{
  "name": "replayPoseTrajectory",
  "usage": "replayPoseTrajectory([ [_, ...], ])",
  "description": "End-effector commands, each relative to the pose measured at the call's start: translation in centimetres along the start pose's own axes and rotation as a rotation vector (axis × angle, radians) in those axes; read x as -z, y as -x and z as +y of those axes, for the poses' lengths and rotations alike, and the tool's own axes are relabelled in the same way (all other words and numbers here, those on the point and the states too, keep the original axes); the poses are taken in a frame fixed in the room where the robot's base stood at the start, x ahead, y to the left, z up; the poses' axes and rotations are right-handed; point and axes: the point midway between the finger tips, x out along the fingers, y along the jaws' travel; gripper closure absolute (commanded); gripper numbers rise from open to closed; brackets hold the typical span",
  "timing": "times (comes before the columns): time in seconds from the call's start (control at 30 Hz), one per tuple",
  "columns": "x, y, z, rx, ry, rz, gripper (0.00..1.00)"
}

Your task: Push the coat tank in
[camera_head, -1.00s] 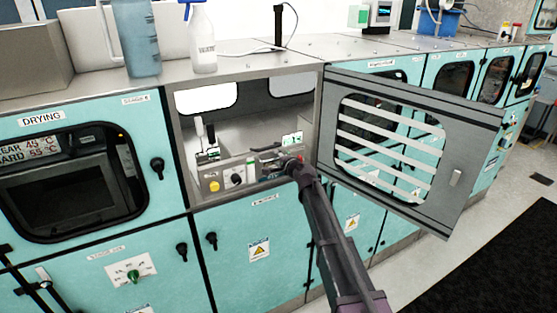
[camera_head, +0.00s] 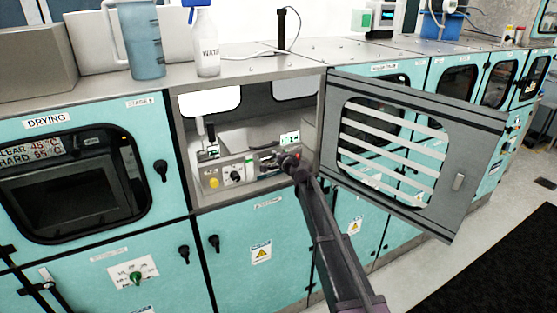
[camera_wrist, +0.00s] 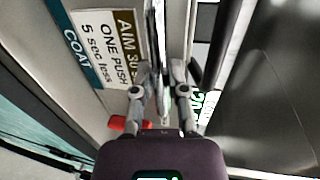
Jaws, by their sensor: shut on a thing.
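The coat tank (camera_head: 232,161) sits in the open bay of the teal cabinet, a grey steel unit with a yellow knob, a dial and small green-white labels. A label reading COAT (camera_wrist: 76,54) is at the upper left of the wrist view, beside a sign with "ONE PUSH". My gripper (camera_head: 270,157) reaches into the bay at the tank's right side. In the wrist view my gripper (camera_wrist: 160,72) is shut on a thin upright part between its fingers, seemingly the tank's handle.
A grey slatted door (camera_head: 470,130) stands open to the right of the bay, close to my arm. A red part (camera_wrist: 124,124) is left of the fingers. A blue jug (camera_head: 146,50) and a white bottle (camera_head: 206,48) stand on the top above.

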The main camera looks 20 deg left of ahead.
Motion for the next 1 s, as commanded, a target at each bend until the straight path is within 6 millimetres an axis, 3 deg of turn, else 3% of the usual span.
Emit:
replayPoseTrajectory([
  [0.23, 0.11, -0.52, -0.34, 0.006, -0.005, 0.005, 1.0],
  [0.27, 0.11, -0.54, -0.35, 0.006, -0.004, 0.005, 0.72],
  [0.33, 0.1, -0.53, -0.33, 0.006, -0.004, 0.004, 0.52],
  [0.37, 0.1, -0.5, -0.32, 0.005, -0.004, 0.004, 0.46],
  [1.0, 0.05, -0.21, -0.15, 0.003, -0.002, 0.002, 0.46],
])
